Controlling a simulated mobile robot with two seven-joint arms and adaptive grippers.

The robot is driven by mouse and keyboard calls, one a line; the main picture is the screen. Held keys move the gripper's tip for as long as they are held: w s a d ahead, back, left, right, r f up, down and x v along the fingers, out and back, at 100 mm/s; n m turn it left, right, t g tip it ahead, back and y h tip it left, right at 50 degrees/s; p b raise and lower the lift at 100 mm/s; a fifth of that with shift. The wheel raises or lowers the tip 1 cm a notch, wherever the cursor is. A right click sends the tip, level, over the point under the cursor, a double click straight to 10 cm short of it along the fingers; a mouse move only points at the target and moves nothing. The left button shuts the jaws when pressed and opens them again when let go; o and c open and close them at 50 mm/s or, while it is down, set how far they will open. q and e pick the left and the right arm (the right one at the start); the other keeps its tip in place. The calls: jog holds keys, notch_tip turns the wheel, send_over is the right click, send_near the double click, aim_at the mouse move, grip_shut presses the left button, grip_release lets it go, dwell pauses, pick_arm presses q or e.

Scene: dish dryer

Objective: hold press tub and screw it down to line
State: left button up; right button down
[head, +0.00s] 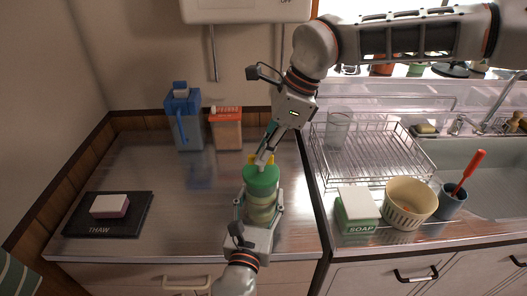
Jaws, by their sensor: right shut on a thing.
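The press tub (262,208) stands on the metal counter near its front edge, with a green lid (261,175) and a pale greenish body. A yellow screw handle (252,161) sits on top of the lid. My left gripper (261,202) comes from the front with one finger on each side of the tub's body, closed around it. My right gripper (264,158) reaches down from above and is shut on the yellow handle, hiding part of it. The line on the tub is too small to make out.
A blue jug (184,122) and an orange-topped container (227,130) stand behind. A dark THAW board (130,222) bears a small block at left. On the right are a wire dish rack (365,165), soap box (357,214), cream colander (408,203) and sink. The counter's left-middle is clear.

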jog(key=shift+m, duration=0.3)
jog(key=m+t, duration=0.1)
jog(key=m, duration=0.3)
jog(key=shift+s+t+h, duration=0.15)
jog(key=shift+t+h, duration=0.15)
jog(key=shift+t, duration=0.1)
jog(key=m+t+h, duration=0.1)
jog(key=m, duration=0.4)
jog(key=shift+s+a, duration=0.1)
jog(key=m+h, duration=0.1)
jog(key=m, duration=0.1)
jog(key=m+t, duration=0.1)
jog(key=m, duration=0.2)
jog(key=shift+a+h, duration=0.15)
jog(key=shift+h, duration=0.25)
jog(key=shift+a+m+t+h, duration=0.15)
jog(key=shift+m+h, duration=0.3)
jog(key=shift+m, duration=0.8)
jog(key=shift+d+m+t+h, duration=0.15)
jog(key=shift+m+h, duration=0.3)
jog(key=shift+m, duration=0.8)
jog(key=shift+a, duration=0.1)
jog(key=c, duration=2.2)
grip_release()
